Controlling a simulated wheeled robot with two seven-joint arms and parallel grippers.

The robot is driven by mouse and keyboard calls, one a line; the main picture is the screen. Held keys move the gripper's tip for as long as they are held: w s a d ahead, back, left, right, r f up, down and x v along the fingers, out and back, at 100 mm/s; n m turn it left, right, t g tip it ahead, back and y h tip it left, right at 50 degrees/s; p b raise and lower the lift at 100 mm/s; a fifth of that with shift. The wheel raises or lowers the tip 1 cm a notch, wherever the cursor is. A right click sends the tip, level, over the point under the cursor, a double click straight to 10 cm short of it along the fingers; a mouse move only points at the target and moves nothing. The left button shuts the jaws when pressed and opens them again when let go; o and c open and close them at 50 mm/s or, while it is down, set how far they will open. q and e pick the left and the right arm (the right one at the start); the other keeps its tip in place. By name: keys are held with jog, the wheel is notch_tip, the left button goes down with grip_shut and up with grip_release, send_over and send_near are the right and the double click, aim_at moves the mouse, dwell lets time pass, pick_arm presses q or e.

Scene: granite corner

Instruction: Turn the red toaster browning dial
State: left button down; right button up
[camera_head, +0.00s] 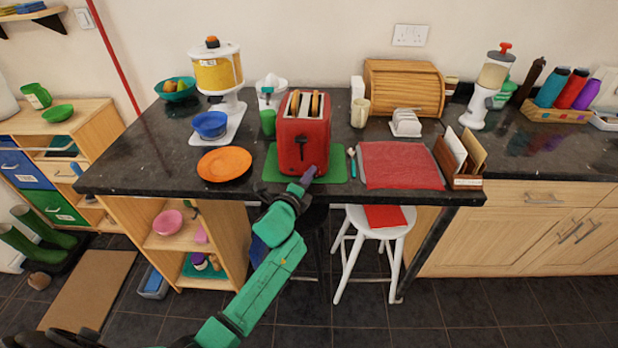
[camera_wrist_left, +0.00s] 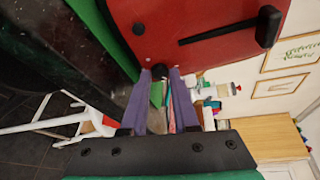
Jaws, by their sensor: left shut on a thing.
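The red toaster (camera_head: 292,134) stands on a green mat (camera_head: 337,165) on the dark counter, with bread slices (camera_head: 305,104) showing in its slots. Its front carries a black lever (camera_wrist_left: 232,30). My left gripper (camera_head: 308,174), with purple fingers, reaches the lower right of the toaster's front. In the head view the gripper hides the dial. My right gripper is not in view.
An orange plate (camera_head: 224,163) lies left of the toaster. A teaspoon (camera_head: 351,160) and a red placemat (camera_head: 400,165) lie to the right. A green cup (camera_head: 268,122) stands close at the toaster's left. A white stool (camera_head: 374,229) stands below the counter edge.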

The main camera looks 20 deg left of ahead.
pick_arm(q)
jog(key=c, duration=0.7)
grip_release()
jog(key=b+v, duration=0.1)
jog(key=v, duration=1.3)
jog(key=shift+s+a, duration=0.1)
jog(key=shift+s, duration=0.2)
